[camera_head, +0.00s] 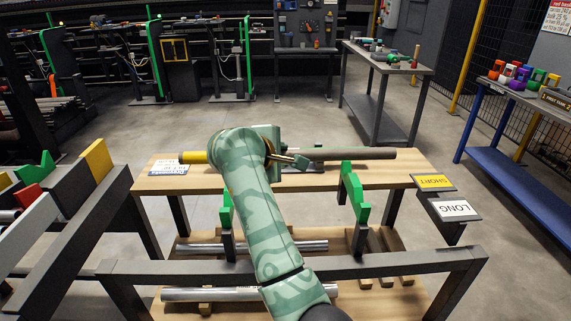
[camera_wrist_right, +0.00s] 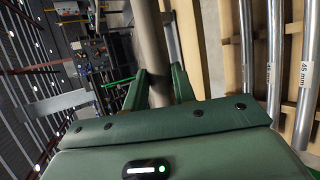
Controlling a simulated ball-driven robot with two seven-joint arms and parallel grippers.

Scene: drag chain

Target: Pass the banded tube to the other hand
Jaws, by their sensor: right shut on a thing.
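The banded tube (camera_head: 350,154) is long and grey with a yellow band (camera_head: 193,157) at its left end. It lies roughly level across the head view, over the wooden table top, and its middle is partly hidden by my arm. My right gripper (camera_head: 301,162) is at the tube's middle part. In the right wrist view my right gripper (camera_wrist_right: 158,90) has its two green fingers closed on either side of the grey tube (camera_wrist_right: 150,45). My left gripper is in neither view.
Two green V-shaped supports (camera_head: 353,188) stand at the rack's front. Steel tubes (camera_head: 250,247) lie on lower shelves. SHORT (camera_head: 433,182) and LONG (camera_head: 457,208) plates are at the right. Black rails with a yellow block (camera_head: 97,158) stand at the left. A grey side table (camera_head: 390,66) stands behind.

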